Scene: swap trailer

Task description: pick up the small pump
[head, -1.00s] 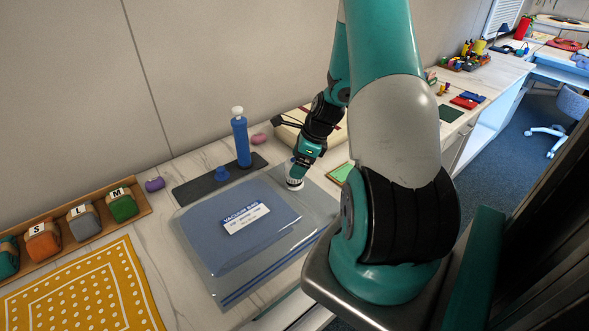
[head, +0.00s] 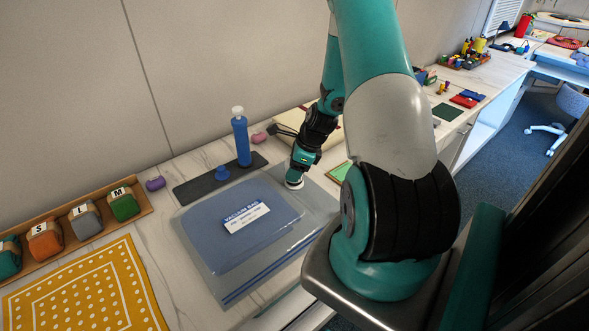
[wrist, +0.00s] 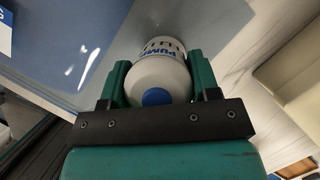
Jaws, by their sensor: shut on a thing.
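The small pump (wrist: 160,70) is white with a blue button and the word PUMP on its side. In the wrist view it sits between the two green fingers of my gripper (wrist: 160,85), which is shut on it. In the head view only the pump's white lower end (head: 294,184) shows below my gripper (head: 297,172); the rest is hidden. It is at the right part of the clear vacuum bag (head: 215,270). I cannot tell whether it touches the bag.
A blue bottle with a white cap (head: 241,140) and a small blue piece (head: 222,173) stand on a dark mat (head: 192,190) behind the bag. A tray (head: 148,208) of labelled rolls and a yellow dotted cloth (head: 85,290) lie left.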

